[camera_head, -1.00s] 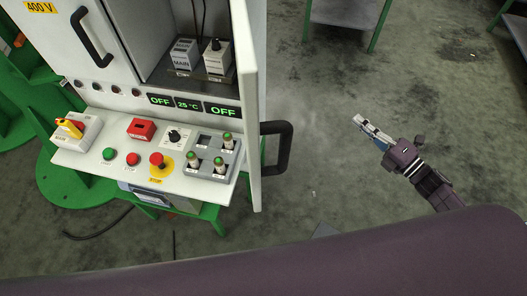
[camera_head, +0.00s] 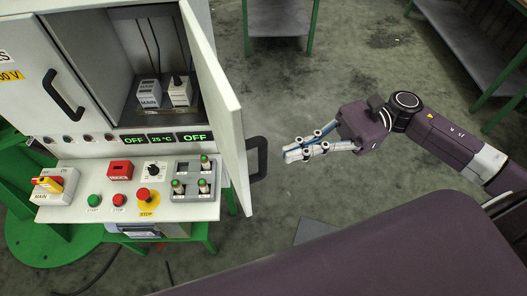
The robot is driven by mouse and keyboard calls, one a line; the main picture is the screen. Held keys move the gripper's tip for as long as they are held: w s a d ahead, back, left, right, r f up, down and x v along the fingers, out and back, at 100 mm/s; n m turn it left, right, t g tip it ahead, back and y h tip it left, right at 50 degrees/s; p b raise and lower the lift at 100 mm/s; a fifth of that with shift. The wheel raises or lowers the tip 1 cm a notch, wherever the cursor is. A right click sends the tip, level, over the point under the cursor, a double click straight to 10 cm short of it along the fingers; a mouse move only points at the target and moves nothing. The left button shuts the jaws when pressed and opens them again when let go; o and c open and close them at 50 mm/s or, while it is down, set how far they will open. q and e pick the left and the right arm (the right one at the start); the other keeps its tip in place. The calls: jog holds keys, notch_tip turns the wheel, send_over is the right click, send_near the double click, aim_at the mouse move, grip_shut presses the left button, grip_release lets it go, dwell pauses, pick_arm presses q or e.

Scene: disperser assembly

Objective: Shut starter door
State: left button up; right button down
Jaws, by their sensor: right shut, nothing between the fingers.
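The starter door (camera_head: 218,104) is a white panel hinged at the right side of the white cabinet. It stands open and juts toward me. Its black handle (camera_head: 258,158) is on its outer right face. Inside the open compartment are two small units, one marked MAIN (camera_head: 149,93) and one with a black knob (camera_head: 180,90). My right gripper (camera_head: 288,154) is shut and empty, with its fingertips pointing left. In the picture it is just right of the handle, with a small gap between them. My left gripper is not in view.
Below the compartment is a control panel (camera_head: 110,206) with buttons, a yellow-red main switch (camera_head: 48,184) and a grey block with green-topped parts (camera_head: 193,191). A closed left door with a black handle (camera_head: 64,94) stands beside the compartment. Green-legged tables (camera_head: 280,17) are behind.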

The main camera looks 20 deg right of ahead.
aim_at(263, 164)
jog(key=a+p, duration=0.1)
jog(key=a, duration=0.2)
jog(key=a+p, duration=0.2)
jog(key=a, duration=0.1)
jog(key=shift+s+a, duration=0.2)
jog(key=shift+a, duration=0.2)
